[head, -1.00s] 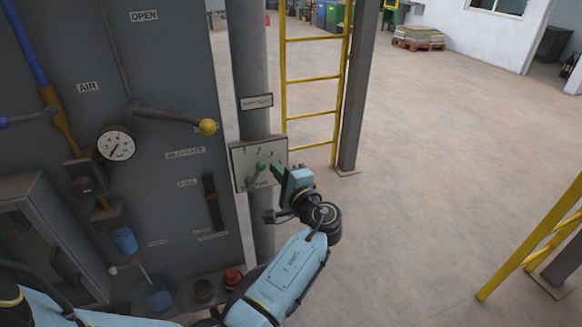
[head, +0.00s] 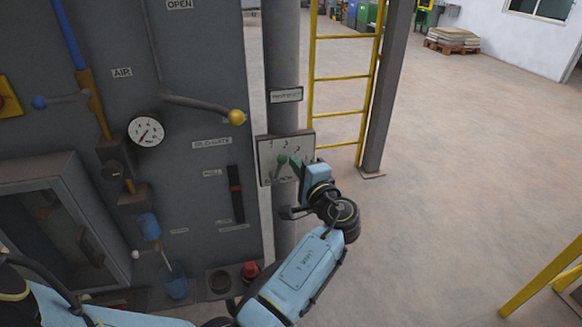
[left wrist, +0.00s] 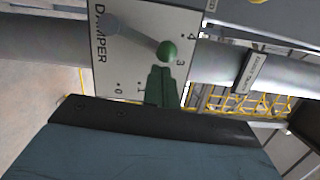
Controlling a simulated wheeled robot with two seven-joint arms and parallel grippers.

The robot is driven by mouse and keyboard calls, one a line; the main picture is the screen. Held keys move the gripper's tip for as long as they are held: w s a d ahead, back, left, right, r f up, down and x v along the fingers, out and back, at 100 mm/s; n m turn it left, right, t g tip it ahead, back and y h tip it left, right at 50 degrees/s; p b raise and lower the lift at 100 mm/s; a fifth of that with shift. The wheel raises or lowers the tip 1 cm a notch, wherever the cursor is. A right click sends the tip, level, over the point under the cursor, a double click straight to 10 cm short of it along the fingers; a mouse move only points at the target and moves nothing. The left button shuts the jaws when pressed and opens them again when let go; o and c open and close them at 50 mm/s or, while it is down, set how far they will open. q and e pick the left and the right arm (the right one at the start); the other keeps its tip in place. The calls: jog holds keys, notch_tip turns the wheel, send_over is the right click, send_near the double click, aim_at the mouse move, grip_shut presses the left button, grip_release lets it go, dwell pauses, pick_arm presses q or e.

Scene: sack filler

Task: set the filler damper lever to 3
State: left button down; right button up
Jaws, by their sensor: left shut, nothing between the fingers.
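The damper lever has a green ball knob (head: 282,160) on a grey arm over a pale scale plate (head: 265,150) fixed to the grey pipe. In the left wrist view the knob (left wrist: 168,50) sits beside the 3, with the 4 further up and the 0 and 1 below; the 2 is hidden. My left gripper (head: 296,166) is at the plate, just right of the knob. Its green fingers (left wrist: 161,86) are shut and empty, with tips close against the knob's side; I cannot tell whether they touch. My right gripper is not in view.
A grey cabinet panel (head: 205,75) with a gauge (head: 146,131) and a yellow-knobbed lever (head: 236,117) stands to the left. A yellow ladder (head: 340,78) and dark post (head: 385,90) stand behind the plate. The floor (head: 460,170) to the right is open.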

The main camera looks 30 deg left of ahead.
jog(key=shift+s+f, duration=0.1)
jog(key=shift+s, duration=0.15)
